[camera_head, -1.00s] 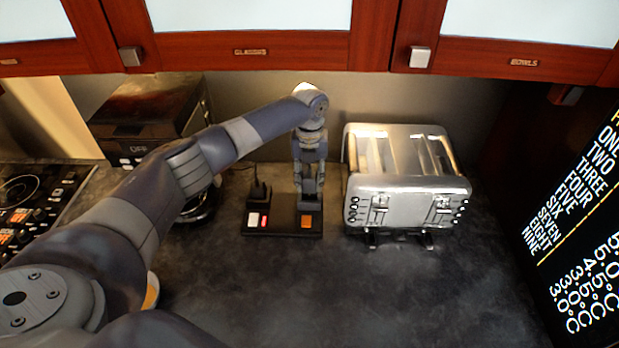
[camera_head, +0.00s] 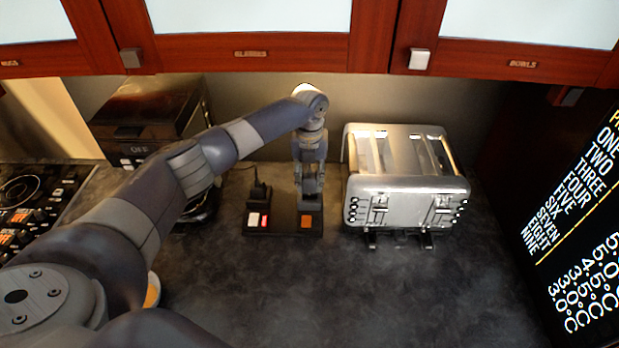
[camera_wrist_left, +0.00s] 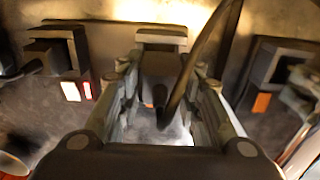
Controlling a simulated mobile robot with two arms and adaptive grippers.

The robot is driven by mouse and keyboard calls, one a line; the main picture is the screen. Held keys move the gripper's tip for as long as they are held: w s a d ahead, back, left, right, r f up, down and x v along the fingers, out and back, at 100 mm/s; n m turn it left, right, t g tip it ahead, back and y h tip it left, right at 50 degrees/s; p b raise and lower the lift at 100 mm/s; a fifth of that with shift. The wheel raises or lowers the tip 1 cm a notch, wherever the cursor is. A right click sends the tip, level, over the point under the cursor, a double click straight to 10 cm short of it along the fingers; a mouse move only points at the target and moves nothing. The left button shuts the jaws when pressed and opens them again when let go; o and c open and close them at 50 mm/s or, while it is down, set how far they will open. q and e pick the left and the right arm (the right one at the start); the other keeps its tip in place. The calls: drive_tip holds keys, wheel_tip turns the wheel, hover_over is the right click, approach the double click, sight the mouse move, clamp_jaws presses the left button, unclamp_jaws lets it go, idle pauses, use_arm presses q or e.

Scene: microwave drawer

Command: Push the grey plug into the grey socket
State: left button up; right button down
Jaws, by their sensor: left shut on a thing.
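My left gripper (camera_head: 310,190) points straight down over the right part of a dark socket strip. In the left wrist view, its two fingers (camera_wrist_left: 160,105) are shut on the grey plug (camera_wrist_left: 158,68), which looks dark here, with a cord rising from it. A grey block (camera_wrist_left: 162,38), apparently the grey socket, shows just beyond the plug. The gripper hides most of this socket in the head view. The plug sits at or right over the socket; I cannot tell how deep it is. My right gripper is not in view.
The socket strip (camera_head: 283,232) also carries a black plug (camera_head: 258,188) on its left, white and red switches, and an orange switch (camera_head: 306,221). A silver toaster (camera_head: 405,185) stands close on the right. Cabinets hang above. The front counter (camera_head: 300,290) is clear.

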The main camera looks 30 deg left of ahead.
sight(309, 188)
use_arm(q)
drive_tip(key=shift+f+b, duration=1.2)
drive_tip(key=shift+f, duration=0.7)
drive_tip(key=o, duration=1.1)
drive_tip(key=shift+r, duration=0.1)
wheel_tip(309, 188, up, 12)
